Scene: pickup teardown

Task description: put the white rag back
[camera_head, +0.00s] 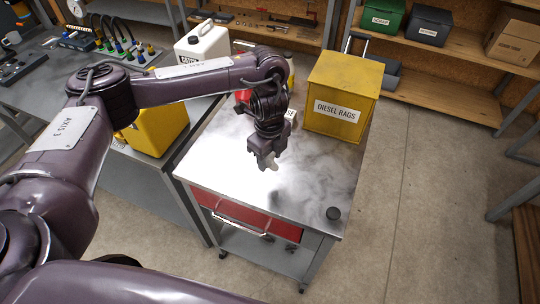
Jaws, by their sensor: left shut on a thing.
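My left gripper (267,161) hangs over the middle of the metal cart top, pointing down. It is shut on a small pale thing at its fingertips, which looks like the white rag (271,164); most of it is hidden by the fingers. A yellow box (335,85) labelled "DIESEL RAGS" stands at the back right of the cart, behind and to the right of the gripper. My right gripper is out of view.
A white jug (203,45) and a yellow container (158,127) stand to the left. A red item (243,96) and a partly hidden white label are behind my arm. The cart's front middle is clear.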

